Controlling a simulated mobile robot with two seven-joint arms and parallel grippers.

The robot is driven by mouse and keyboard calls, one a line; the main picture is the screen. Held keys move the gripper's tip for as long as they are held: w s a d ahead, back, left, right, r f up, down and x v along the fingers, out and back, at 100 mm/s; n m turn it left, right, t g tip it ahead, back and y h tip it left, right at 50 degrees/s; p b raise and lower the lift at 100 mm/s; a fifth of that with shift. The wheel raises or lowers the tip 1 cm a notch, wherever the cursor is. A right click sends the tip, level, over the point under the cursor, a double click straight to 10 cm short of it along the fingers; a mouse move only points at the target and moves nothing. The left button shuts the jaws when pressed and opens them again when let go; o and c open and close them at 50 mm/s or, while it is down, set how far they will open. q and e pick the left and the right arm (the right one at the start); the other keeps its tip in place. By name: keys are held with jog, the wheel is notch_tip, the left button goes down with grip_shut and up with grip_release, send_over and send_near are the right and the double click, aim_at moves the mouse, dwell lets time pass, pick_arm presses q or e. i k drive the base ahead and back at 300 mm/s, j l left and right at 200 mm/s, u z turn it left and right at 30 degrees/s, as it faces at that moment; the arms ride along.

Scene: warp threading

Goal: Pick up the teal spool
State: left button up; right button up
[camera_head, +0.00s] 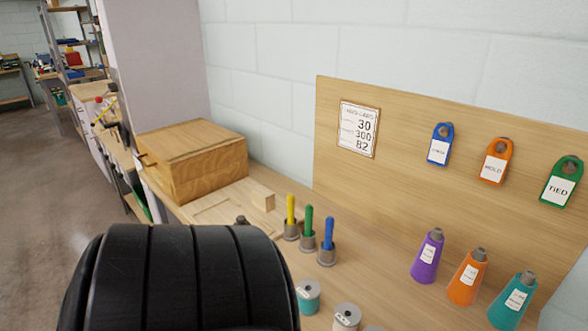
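A small teal spool (308,299) with a pale grey top stands upright on the wooden bench at the bottom centre. A cream spool (346,318) stands just to its right, and a further grey-topped one (373,328) is cut off by the lower edge. A teal cone (513,302) with a white label stands farther right. Neither of my grippers is in view. A large black ribbed part of my own body fills the lower left and hides the bench just left of the teal spool.
Purple (427,257) and orange (467,279) cones stand left of the teal cone. Yellow, green and blue handled tools (328,243) stand in holders behind the teal spool. A wooden box (190,160) sits at the back left. A pegboard (410,170) with hanging tags rises behind.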

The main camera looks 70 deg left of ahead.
aim_at(307, 290)
jog(key=j+u, duration=0.1)
jog(key=u, duration=0.3)
jog(key=k+j+u, duration=0.1)
jog(key=u, duration=0.3)
jog(key=j+u, duration=0.1)
jog(key=u, duration=0.3)
jog(key=j+u, duration=0.1)
jog(key=u, duration=0.3)
